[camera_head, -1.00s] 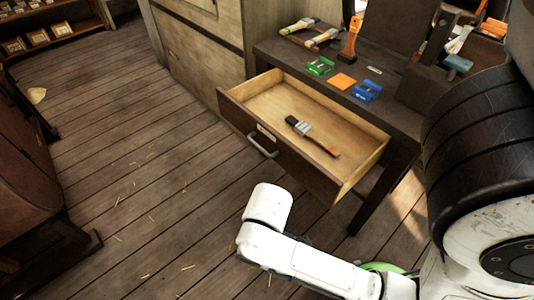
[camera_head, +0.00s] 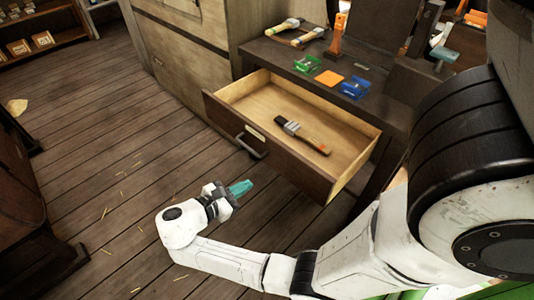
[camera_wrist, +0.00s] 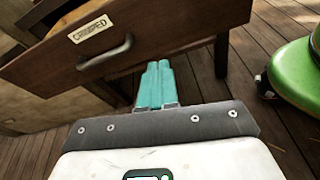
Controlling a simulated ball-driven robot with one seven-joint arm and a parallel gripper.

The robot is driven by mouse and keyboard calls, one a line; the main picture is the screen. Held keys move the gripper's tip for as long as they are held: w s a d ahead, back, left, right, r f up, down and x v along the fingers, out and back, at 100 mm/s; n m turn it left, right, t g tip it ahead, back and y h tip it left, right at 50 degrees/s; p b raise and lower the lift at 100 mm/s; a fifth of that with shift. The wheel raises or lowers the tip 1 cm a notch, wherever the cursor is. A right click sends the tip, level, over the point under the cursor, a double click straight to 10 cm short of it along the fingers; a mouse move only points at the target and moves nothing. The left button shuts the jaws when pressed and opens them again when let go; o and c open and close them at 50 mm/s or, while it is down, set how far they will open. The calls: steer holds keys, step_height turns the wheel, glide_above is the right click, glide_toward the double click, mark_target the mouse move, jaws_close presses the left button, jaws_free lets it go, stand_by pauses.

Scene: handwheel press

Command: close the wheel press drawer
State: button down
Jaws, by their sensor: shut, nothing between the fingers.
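The drawer (camera_head: 268,160) stands pulled out from the dark press table, with a light wood inside and a dark front. A metal handle (camera_head: 250,147) is on its front. A dark brush (camera_head: 303,136) lies inside the drawer. My gripper (camera_head: 240,187) is shut and empty, in front of the drawer and a little below and left of the middle of its front, with teal fingers.
The table top (camera_head: 290,55) bears a green clamp (camera_head: 307,64), an orange block (camera_head: 329,78), a blue clamp (camera_head: 355,88) and several tools. A wooden cabinet (camera_head: 180,60) stands left of it. The plank floor (camera_head: 100,140) at left is mostly clear.

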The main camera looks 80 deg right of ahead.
steer(key=w+r+n+g+h, duration=0.2)
steer(key=w+r, duration=0.1)
glide_toward(275, 145)
steer(key=shift+t+h, duration=0.3)
steer(key=shift+t, duration=0.1)
steer(key=x, duration=0.7)
steer(key=shift+s+a+f+b, duration=0.1)
steer(key=shift+f+b, duration=0.1)
steer(key=shift+b, duration=0.2)
steer(key=shift+s+d, duration=0.3)
steer(key=shift+d, duration=0.15)
steer(key=b+x, duration=0.2)
steer(key=x, duration=2.4)
steer(key=shift+s+d+b, duration=0.2)
steer(key=shift+s+b, duration=0.1)
steer(key=shift+r, duration=0.2)
